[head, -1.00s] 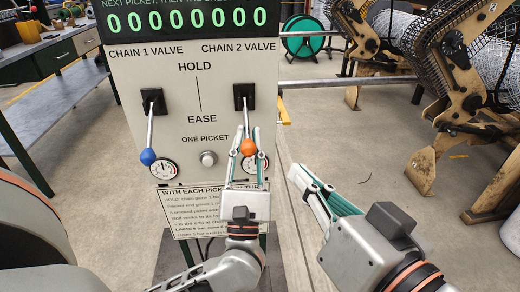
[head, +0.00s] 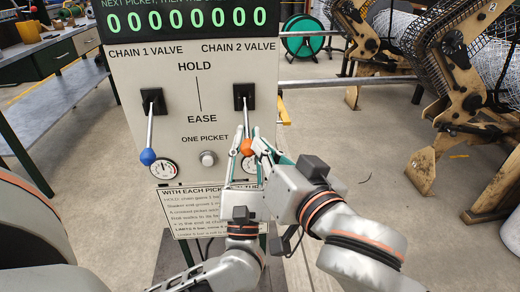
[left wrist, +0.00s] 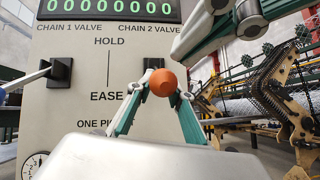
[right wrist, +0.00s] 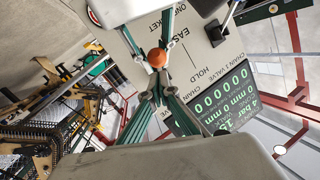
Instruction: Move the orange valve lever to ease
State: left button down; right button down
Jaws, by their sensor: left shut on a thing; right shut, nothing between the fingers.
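The orange valve lever is a metal rod under CHAIN 2 VALVE, ending in an orange ball knob (head: 246,147); in the head view it runs down from its black mount (head: 244,96) to below the EASE label. My left gripper (head: 243,137) comes from below and is shut on the lever at the knob, which also shows between its fingers in the left wrist view (left wrist: 162,83). My right gripper (head: 259,145) is shut and empty close to the knob's right side. In the right wrist view its fingertips (right wrist: 159,90) lie just beneath the knob (right wrist: 157,57); contact is unclear.
The blue-knobbed lever (head: 147,157) under CHAIN 1 VALVE is to the left. A push button (head: 208,158) and a gauge (head: 163,170) are on the panel (head: 170,120). A printed sign (head: 180,207) hangs below.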

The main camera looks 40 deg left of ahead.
jog(key=shift+a+f, duration=0.4)
